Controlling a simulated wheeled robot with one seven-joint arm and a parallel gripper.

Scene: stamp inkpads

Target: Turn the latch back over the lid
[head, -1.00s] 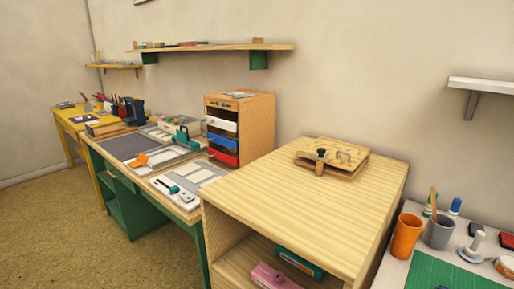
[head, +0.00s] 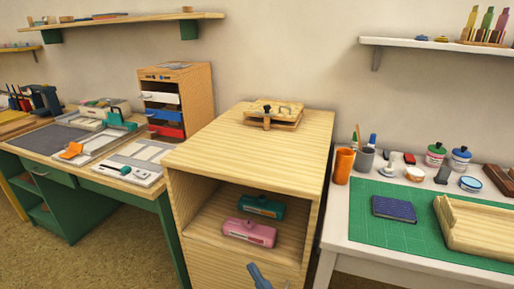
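A small flat wooden box (head: 289,124) sits on top of the pale wooden cabinet (head: 225,150), towards its back edge. Its lid (head: 290,105) lies on top, with a gap showing along the side. A dark knob (head: 267,107) stands near the lid's front left, with a wooden piece (head: 266,122) hanging below it at the front; it looks like the latch, but it is too small to be sure. My gripper is not recognisable in the head view.
The cabinet top in front of the box is clear. Pink (head: 249,233) and teal (head: 262,207) items lie on its open shelf. A blue-grey piece (head: 260,277) at the bottom edge is unclear. A white table (head: 345,225) with an orange cup (head: 344,165) stands right; a green desk (head: 75,210) stands left.

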